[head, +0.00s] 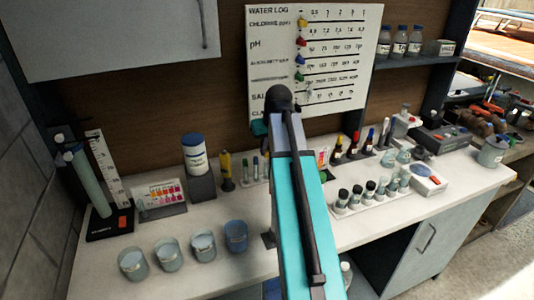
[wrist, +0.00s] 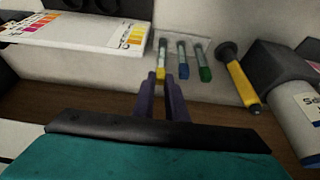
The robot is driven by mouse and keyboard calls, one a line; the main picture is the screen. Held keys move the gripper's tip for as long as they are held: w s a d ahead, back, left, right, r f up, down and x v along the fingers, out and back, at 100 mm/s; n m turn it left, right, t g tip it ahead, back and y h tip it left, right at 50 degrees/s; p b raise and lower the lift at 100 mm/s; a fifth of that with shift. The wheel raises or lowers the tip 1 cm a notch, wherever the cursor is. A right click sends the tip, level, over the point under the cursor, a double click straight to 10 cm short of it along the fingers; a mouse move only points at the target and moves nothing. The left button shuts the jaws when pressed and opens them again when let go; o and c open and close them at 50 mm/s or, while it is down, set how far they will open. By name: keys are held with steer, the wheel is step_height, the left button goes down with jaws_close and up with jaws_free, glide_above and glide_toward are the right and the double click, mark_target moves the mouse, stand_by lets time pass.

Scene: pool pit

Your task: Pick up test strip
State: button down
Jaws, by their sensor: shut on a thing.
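Three slim clear strips or tubes with coloured ends stand in a row in the wrist view: one yellow-ended (wrist: 162,62), one blue-ended (wrist: 182,62), one green-ended (wrist: 204,66). I take these to be the test strips. My gripper (wrist: 160,77) has its dark purple fingers close together at the yellow end and is shut on the yellow-ended strip, whose upper part still lies in line with the others. In the head view my arm hides the gripper and that strip; other slim strips (head: 256,168) show just left of the arm.
A white colour chart (wrist: 95,32) lies beside the strips, and a yellow tool (wrist: 240,82) stands on their other side. A white bottle (head: 195,152) sits on a dark block. Several cups (head: 168,255) line the counter front; a vial rack (head: 372,199) stands right of my arm.

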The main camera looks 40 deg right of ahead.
step_height(320, 180, up, 16)
steer(key=b, duration=0.2)
stand_by(0.4)
stand_by(0.7)
